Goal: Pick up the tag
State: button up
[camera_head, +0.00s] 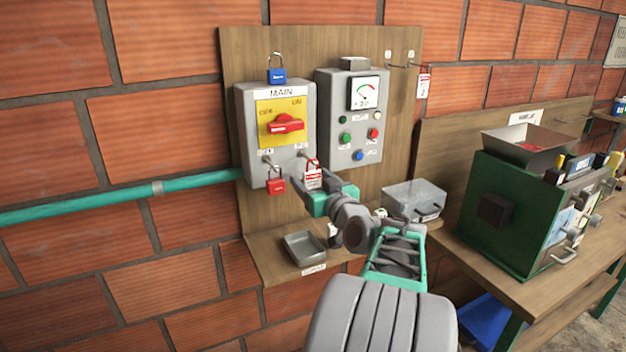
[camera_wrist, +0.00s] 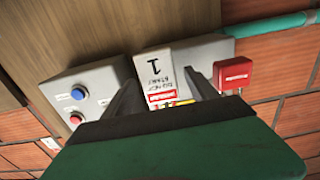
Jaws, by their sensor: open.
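A white and red tag (camera_head: 313,179) with a red loop hangs at the lower right of the grey MAIN switch box (camera_head: 246,132). In the wrist view the tag (camera_wrist: 158,72) shows a large "1" and some print, between my two dark fingers. My gripper (camera_wrist: 166,86) is open around the tag, with a finger on each side; I cannot tell whether either touches it. In the head view my gripper (camera_head: 306,185) is at the tag, below the box. A second tag (camera_head: 423,85) hangs on a hook at the board's upper right.
A blue padlock (camera_head: 277,75) is on top of the box. A control box (camera_head: 340,145) is to the right.

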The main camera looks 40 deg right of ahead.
jog(key=shift+c, duration=0.4)
jog(key=c, duration=1.3)
jog(key=shift+c, duration=0.2)
